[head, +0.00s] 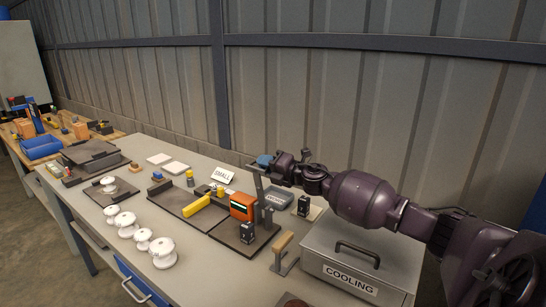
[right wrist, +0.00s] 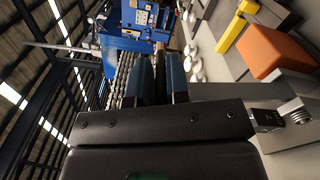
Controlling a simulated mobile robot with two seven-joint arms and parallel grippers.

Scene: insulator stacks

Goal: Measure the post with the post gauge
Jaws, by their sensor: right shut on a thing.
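The post gauge seems to be the dark base plate (head: 228,236) with an orange box (head: 243,207) that has a dark display, a yellow bar (head: 196,206) and an upright grey lever (head: 258,190). My right gripper (head: 268,163) is at the top of this lever and shut on it; the exact contact is hard to see. In the right wrist view, the blue-grey fingers (right wrist: 161,80) are close together, with the lever (right wrist: 225,91) running right from them. The orange box shows there too (right wrist: 277,50). I cannot tell which piece is the post. My left gripper is out of view.
Several white insulators (head: 126,224) stand at the table's left front. A metal COOLING box (head: 362,262) stands at the right, close below my right arm. A wooden-handled tool (head: 284,248) and a small black block (head: 303,205) are nearby. A SMALL sign (head: 223,174) stands behind the gauge.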

